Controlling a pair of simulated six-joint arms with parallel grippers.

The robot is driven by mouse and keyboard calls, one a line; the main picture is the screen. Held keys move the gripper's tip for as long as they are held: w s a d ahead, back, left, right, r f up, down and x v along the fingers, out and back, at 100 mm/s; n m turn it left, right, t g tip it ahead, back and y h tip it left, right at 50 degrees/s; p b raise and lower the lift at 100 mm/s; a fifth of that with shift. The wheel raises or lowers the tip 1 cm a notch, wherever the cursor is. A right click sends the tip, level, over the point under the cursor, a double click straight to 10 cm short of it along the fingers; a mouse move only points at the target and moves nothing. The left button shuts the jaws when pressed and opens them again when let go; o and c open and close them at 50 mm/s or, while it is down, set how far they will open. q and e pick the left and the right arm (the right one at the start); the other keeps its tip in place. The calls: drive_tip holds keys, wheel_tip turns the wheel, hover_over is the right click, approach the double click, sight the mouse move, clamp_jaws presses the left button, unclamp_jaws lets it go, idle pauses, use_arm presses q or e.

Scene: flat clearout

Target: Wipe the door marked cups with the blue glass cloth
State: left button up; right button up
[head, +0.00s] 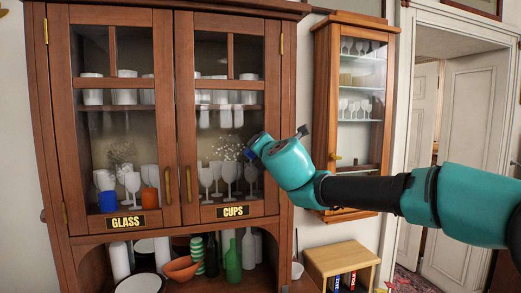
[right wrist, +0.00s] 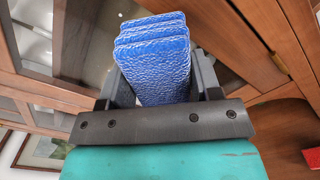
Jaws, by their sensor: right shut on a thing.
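The door marked cups (head: 186,100) is the right-hand glazed door of the wooden cabinet, shut, with a "CUPS" label (head: 233,211) on its lower rail. A patch of pale specks (head: 226,149) shows on its glass. My right gripper (head: 256,146) is in front of this door's right side. It is shut on the blue glass cloth (right wrist: 152,50), which is a folded pad between the fingers in the right wrist view. In the head view the cloth is mostly hidden by the gripper. I cannot tell whether it touches the door. My left gripper is not in view.
The door marked glass (head: 59,100) is shut on the left, with a greyish speckled patch (head: 122,151). Glasses and cups stand behind both doors. Bottles and an orange bowl (head: 184,268) fill the shelf below. A smaller wall cabinet (head: 321,100) hangs to the right.

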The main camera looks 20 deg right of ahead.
drive_tip(key=shift+s+a, duration=0.2)
drive_tip(key=shift+s, duration=0.8)
drive_tip(key=shift+s+a, duration=0.2)
drive_tip(key=shift+s, duration=0.75)
drive_tip(key=shift+s, duration=0.1)
drive_tip(key=s, duration=0.2)
drive_tip(key=shift+s+a, duration=0.25)
drive_tip(key=shift+s, duration=0.1)
